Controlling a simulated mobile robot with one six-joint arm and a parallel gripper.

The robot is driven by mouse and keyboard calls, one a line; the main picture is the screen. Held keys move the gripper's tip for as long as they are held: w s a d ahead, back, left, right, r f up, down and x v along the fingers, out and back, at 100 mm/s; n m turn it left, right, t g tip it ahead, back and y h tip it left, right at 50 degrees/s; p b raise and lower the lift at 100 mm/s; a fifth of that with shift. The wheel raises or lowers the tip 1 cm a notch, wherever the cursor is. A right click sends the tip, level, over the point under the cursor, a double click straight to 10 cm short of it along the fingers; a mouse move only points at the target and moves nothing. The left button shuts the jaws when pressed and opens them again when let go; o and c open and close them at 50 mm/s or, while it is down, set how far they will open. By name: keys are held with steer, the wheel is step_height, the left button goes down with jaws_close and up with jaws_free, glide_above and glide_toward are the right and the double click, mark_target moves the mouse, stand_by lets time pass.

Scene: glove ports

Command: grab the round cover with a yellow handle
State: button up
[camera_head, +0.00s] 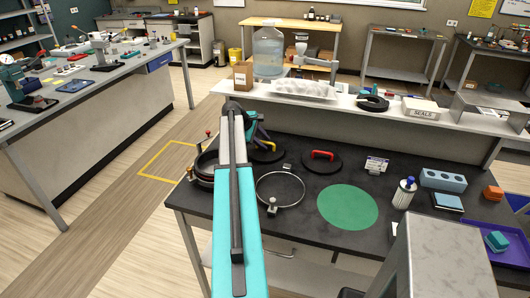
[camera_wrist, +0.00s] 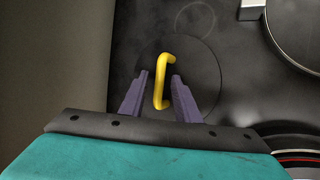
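The round black cover (camera_wrist: 200,62) with a yellow handle (camera_wrist: 161,88) lies flat on the dark bench top in the wrist view. In the head view this cover (camera_head: 271,156) is partly hidden by my arm. My gripper (camera_wrist: 162,77) is open, with its two purple fingers on either side of the yellow handle. A gap shows between the left finger and the handle; the right finger looks closer. I cannot tell the fingers' height over the cover. In the head view my gripper (camera_head: 262,133) is just above the cover.
A similar black cover with a red handle (camera_head: 322,155) lies to the right. A metal ring clamp (camera_head: 281,204) and a stack of dark rings (camera_head: 205,172) are nearer. A green disc (camera_head: 347,207) and a white bottle (camera_head: 404,193) are farther right. A raised white shelf (camera_head: 340,101) runs behind.

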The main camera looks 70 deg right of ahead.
jaws_close()
stand_by(1.2)
